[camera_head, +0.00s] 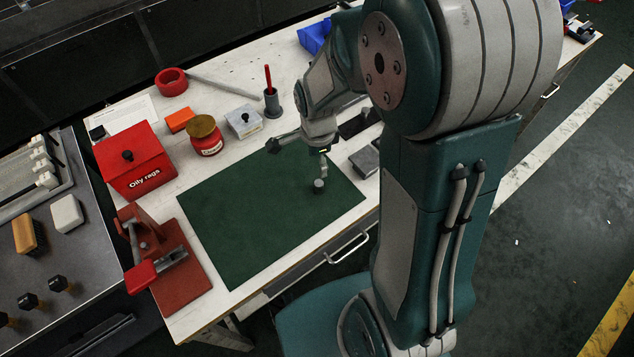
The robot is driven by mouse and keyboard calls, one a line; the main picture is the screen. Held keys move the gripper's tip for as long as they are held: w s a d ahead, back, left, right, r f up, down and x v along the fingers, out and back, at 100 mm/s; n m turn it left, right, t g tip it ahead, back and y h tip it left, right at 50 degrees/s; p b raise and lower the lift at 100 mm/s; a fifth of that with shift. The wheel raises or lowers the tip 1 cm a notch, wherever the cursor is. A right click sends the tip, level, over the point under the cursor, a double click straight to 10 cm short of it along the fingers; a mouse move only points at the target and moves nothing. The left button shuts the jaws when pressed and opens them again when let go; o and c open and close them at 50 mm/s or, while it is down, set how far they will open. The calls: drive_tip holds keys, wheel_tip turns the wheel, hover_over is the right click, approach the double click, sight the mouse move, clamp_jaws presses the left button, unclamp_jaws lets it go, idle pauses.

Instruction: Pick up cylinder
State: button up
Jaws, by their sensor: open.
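A small grey cylinder (319,187) stands upright on the dark green mat (240,215), near the mat's right part. My gripper (299,160) is open above the mat, just behind the cylinder in the picture. One finger reaches out to the left, and another points down close to the cylinder's top. I cannot tell whether that finger touches it. Nothing shows between the fingers.
On the white workbench (230,75) stand a red oily rags box (135,165), a red jar (207,140), a grey-white box (244,122) and a grey pen cup (272,104). A red clamp device (160,255) is at front left. A grey block (366,160) lies right of my gripper. The mat's left half is clear.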

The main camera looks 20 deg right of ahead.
sight(318, 182)
wheel_tip(318, 182, down, 5)
drive_tip(key=shift+d, duration=0.1)
drive_tip(key=shift+w+d+f, duration=0.1)
drive_tip(key=shift+w+f, duration=0.05)
drive_tip(key=shift+f, duration=2.8)
clamp_jaws()
